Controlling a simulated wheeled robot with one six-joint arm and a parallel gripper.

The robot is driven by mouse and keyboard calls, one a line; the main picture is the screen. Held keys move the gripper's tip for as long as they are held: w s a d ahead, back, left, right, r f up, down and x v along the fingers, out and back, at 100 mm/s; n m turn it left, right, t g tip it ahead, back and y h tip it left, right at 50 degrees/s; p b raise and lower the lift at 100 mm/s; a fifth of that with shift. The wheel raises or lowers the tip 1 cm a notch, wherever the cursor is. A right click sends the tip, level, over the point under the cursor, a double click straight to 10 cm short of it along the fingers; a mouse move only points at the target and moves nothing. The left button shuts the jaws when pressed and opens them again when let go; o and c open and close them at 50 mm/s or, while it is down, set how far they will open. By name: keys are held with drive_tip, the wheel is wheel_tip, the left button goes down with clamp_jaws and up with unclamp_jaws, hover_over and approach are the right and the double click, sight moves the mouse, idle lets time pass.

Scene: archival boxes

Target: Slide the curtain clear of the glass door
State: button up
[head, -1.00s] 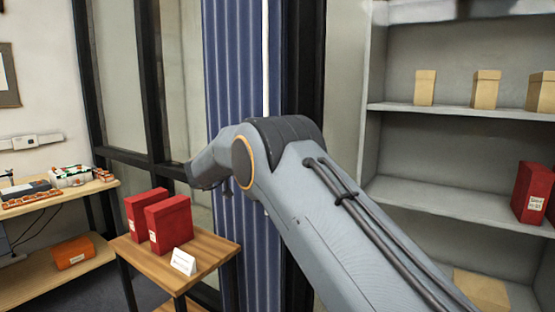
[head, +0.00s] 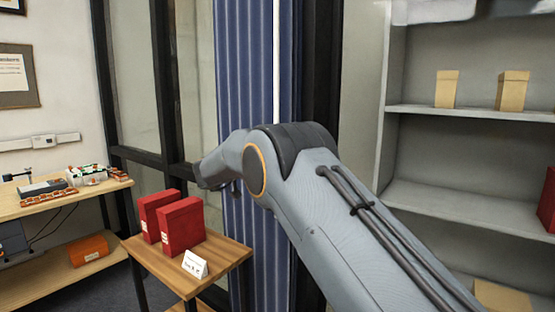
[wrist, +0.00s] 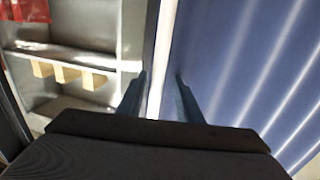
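The blue pleated curtain (head: 240,60) hangs gathered in a narrow band at the right part of the glass door (head: 190,70), beside a dark upright frame. Glass to its left is bare. A thin white upright strip (head: 276,55) runs along the curtain's right part. In the wrist view my gripper (wrist: 161,85) has its two fingers apart. The white strip (wrist: 162,50) passes between them in the picture, with the curtain (wrist: 225,60) to the right. I see gaps between strip and fingers. In the head view my arm hides the fingertips.
A small wooden table (head: 225,255) with two red boxes (head: 180,225) and a white card (head: 194,264) stands before the glass at left. A grey shelf unit (head: 450,200) with tan boxes stands at right. A bench (head: 60,205) is at far left.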

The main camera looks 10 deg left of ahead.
drive_tip(key=b+v, duration=0.1)
drive_tip(key=v, duration=0.7)
drive_tip(key=shift+b, duration=0.35)
